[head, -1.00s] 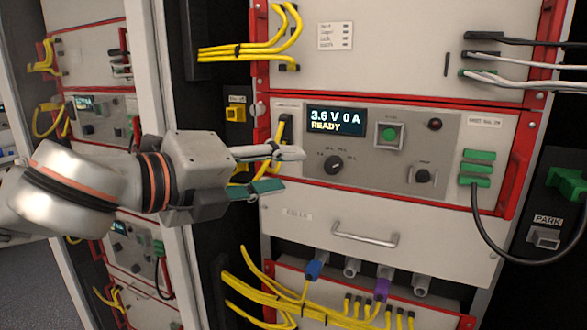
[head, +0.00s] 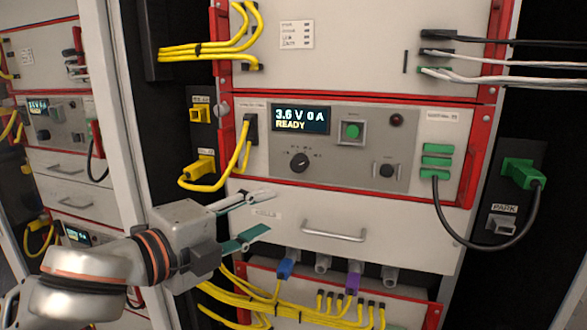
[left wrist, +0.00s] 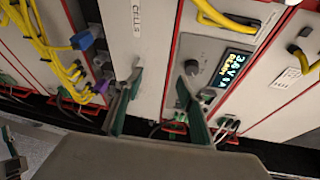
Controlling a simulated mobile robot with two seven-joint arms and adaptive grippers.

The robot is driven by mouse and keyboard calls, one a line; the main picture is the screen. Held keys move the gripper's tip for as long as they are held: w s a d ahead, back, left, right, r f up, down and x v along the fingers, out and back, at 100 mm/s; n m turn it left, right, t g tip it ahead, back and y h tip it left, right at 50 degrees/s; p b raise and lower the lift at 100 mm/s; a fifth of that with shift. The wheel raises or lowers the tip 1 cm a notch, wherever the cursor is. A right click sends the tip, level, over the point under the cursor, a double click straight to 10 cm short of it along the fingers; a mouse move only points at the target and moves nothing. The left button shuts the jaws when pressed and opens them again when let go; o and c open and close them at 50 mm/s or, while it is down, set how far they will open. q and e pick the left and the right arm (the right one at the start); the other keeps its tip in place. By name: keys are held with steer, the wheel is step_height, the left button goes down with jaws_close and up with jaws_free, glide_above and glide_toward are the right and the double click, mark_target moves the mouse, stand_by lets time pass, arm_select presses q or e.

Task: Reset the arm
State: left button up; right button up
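My left gripper (head: 270,214) comes in from the left in the head view. Its two fingers are apart with nothing between them, in front of the CELLS drawer (head: 400,232) and below the cycler panel (head: 335,180). The left wrist view also shows the open fingers (left wrist: 155,95), with the drawer (left wrist: 140,30) and the panel (left wrist: 205,52) beyond them. The panel display (head: 301,120) reads 3.6 V 0 A READY.
A yellow cable (head: 214,182) loops from the panel's left side to a yellow socket at the left. A green plug (head: 522,173) sits above the PARK socket (head: 501,224) at the right. Yellow cables (head: 255,300) run below the drawer. A drawer handle (head: 333,232) sticks out.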

arm_select(q)
steer(key=a+f+n+y, duration=0.3)
steer(key=a+f+n, duration=0.15)
steer(key=f, duration=0.25)
steer(key=s+a+f+n+y, duration=0.1)
steer(key=a+f+n+y, duration=0.1)
steer(key=a+f+n, duration=0.45)
steer(key=a+f+n+y, duration=0.2)
steer(key=a+f+y, duration=0.1)
steer(key=f, duration=0.6)
steer(key=s+a+f+n+g+y, duration=0.6)
steer(key=s+a+f, duration=1)
steer(key=s+f, duration=0.25)
steer(key=w+d+f+n+t+h, duration=0.1)
steer(key=d+f+n+t+h, duration=0.2)
steer(key=d+f, duration=1.1)
step_height(320, 180, down, 2)
steer(key=h, duration=0.3)
steer(key=shift+f, duration=0.2)
